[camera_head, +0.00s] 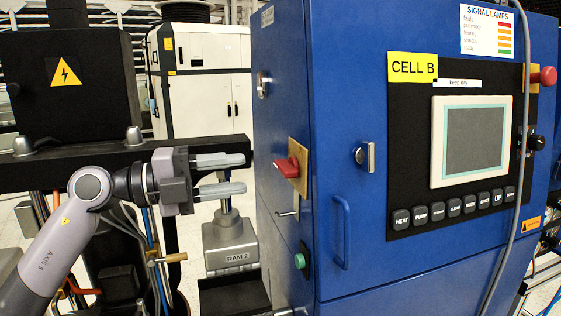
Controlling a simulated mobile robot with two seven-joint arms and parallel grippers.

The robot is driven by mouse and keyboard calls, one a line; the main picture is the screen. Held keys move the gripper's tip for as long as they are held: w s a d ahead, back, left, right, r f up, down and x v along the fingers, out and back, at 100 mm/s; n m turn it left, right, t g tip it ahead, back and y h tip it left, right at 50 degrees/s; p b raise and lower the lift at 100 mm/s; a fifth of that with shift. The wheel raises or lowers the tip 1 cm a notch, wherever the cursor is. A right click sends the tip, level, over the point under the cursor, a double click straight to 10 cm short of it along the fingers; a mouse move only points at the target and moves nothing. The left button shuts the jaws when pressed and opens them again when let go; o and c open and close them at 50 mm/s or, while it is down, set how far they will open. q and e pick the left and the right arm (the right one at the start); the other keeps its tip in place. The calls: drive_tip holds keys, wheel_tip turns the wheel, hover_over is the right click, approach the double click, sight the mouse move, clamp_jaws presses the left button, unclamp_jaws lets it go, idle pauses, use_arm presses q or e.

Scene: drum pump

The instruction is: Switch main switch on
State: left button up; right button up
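The main switch looks to be the red rotary handle (287,167) on a tan plate (298,168), on the left side face of the blue cabinet (350,200). The handle sits roughly level, slightly tilted; I cannot read its position marks. My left gripper (245,174) comes in from the left with its two grey fingers apart, one above the other. It is open and empty, pointing at the handle, a short way left of it and seemingly apart from it. My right gripper is not in view.
A green button (299,261) sits below the switch, and a metal lock (263,85) above it. A block marked RAM 2 (231,245) stands below my gripper. The front panel has a screen (471,141), several push buttons and a red knob (544,76). A grey cable hangs across it.

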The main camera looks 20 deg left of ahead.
sight(279, 169)
use_arm(q)
drive_tip(key=p+x, duration=0.1)
drive_tip(key=x, duration=0.6)
drive_tip(key=shift+p, duration=0.4)
clamp_jaws()
